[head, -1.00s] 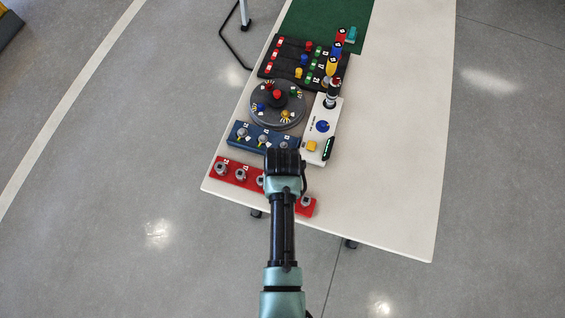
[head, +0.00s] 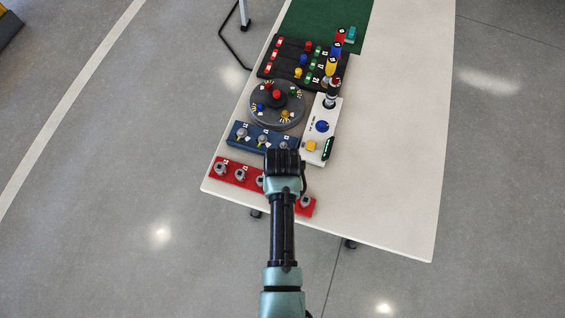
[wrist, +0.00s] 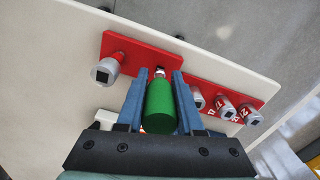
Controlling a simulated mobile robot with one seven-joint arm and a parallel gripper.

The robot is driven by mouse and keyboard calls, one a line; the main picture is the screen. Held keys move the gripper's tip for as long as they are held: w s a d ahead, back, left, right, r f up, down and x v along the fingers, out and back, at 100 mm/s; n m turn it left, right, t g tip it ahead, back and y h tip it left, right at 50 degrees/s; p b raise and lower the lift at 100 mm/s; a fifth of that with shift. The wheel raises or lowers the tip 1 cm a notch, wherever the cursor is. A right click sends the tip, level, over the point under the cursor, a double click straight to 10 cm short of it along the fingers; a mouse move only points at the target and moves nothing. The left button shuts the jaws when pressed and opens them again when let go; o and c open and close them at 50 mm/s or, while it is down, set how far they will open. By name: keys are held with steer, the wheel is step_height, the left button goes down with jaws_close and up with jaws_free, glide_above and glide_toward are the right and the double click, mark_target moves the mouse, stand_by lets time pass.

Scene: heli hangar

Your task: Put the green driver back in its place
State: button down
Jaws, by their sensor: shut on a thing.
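The green driver (wrist: 160,108) shows in the wrist view as a thick green cylinder between the two blue fingers of my gripper (wrist: 159,78). My gripper is shut on it. Its far end, with a small metal part, lies over or at the red strip (wrist: 140,45), in a gap between grey sockets; I cannot tell whether it touches. In the head view my gripper (head: 283,160) is over the red strip (head: 238,183) and hides the driver and part of the strip.
Beyond my gripper are a blue block (head: 250,142) with metal knobs, a round grey turntable (head: 263,115), a white panel (head: 322,112) with a blue knob and a black panel (head: 283,72). The right side of the white table (head: 395,150) is clear.

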steer(key=shift+f+b, duration=0.55)
steer(key=shift+f, duration=0.25)
stand_by(0.4)
steer(key=shift+c, duration=2.3)
jaws_free()
steer(key=shift+r, duration=0.15)
step_height(320, 180, up, 7)
steer(key=p, duration=0.8)
steer(key=shift+r, duration=0.2)
steer(key=shift+f, duration=0.1)
